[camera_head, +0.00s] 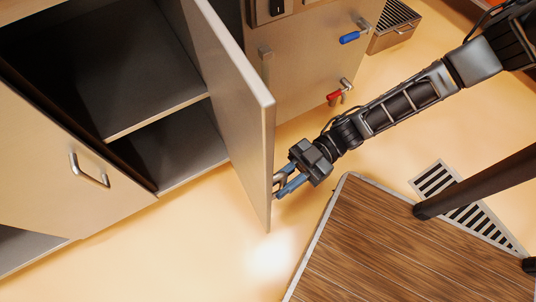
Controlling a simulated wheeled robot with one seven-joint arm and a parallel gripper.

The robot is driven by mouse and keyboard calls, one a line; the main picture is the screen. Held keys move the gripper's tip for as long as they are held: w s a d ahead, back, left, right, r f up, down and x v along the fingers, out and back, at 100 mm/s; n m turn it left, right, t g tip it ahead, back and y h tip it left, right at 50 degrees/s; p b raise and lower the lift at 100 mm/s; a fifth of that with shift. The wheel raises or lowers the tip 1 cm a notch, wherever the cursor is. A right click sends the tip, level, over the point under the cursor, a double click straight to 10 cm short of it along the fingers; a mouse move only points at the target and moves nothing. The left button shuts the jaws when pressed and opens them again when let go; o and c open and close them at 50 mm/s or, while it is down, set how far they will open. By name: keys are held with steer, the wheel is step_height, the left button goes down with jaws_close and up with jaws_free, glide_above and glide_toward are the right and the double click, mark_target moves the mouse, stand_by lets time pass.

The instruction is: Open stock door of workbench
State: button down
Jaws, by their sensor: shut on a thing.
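The stock door (234,105) of the workbench (97,150) stands swung out from the cabinet. The compartment behind it is open to view, with a dark grey shelf (130,85) and a lower floor. My gripper (279,188) is at the outer side of the door, near its free edge. Its blue-grey fingers are shut on the door's handle (279,180), which is mostly hidden by the fingers.
A neighbouring door with a metal handle (89,171) is at the left. A panel (305,70) with blue (350,38) and red (334,96) valve levers stands behind the open door. A wood-topped platform (385,245) is at lower right. Bare floor (215,250) lies in front.

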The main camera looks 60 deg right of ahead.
steer(key=shift+s+d+g, duration=0.15)
steer(key=shift+d+g, duration=0.15)
steer(key=shift+d, duration=0.15)
steer(key=c, duration=1.1)
jaws_free()
steer(key=shift+c, duration=0.2)
steer(key=v, duration=0.8)
steer(key=shift+p, duration=0.45)
steer(key=shift+a+f+n, duration=0.1)
steer(key=shift+f+n, duration=0.05)
steer(key=shift+n, duration=0.15)
